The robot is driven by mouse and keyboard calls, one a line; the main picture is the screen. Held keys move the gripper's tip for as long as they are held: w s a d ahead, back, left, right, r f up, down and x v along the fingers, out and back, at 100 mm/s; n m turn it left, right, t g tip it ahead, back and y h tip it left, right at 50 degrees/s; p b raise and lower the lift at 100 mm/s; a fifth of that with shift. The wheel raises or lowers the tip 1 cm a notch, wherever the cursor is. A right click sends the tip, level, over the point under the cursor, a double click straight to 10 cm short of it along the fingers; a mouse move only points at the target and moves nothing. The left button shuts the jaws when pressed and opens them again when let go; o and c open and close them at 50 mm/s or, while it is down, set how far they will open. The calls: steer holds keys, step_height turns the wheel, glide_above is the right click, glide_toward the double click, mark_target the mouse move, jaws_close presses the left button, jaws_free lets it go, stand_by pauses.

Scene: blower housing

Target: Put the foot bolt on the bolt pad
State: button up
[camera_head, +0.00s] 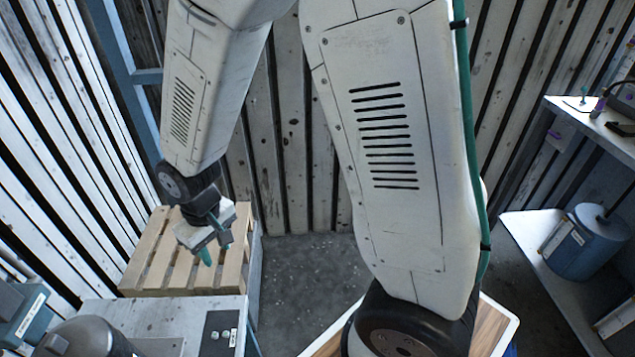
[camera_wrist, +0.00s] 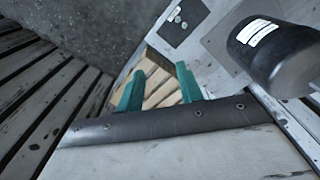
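My gripper (camera_head: 214,252) hangs over the wooden pallet at the left in the head view. In the wrist view its two teal fingers (camera_wrist: 161,76) stand apart, with only pale slats seen between them, so it is open and empty. A dark rectangular plate (camera_head: 211,341) with a small label lies on the grey bench top. It also shows in the wrist view (camera_wrist: 176,29) with two small round light spots on it. I cannot tell whether this plate is the bolt pad. I cannot make out the foot bolt in either view.
The slatted pallet (camera_head: 155,250) stands behind the grey bench (camera_head: 125,313). A dark labelled cylinder (camera_wrist: 276,50) stands on the bench, close to my gripper in the wrist view. A blue canister (camera_head: 583,247) stands on a shelf at right. Slatted walls enclose the area; some floor is bare.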

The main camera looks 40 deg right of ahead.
steer(key=s+d+r+m, duration=0.1)
steer(key=s+d+r, duration=0.25)
steer(key=r, duration=0.35)
steer(key=s+d+r+m, duration=0.1)
steer(key=s+d+r, duration=0.25)
steer(key=r, duration=0.35)
steer(key=s+d+r+m, duration=0.1)
steer(key=s+d+r, duration=0.4)
steer(key=s+r, duration=0.3)
steer(key=s, duration=0.4)
steer(key=shift+r+t, duration=0.3)
steer(key=shift+t, duration=0.1)
steer(key=shift+d, duration=0.1)
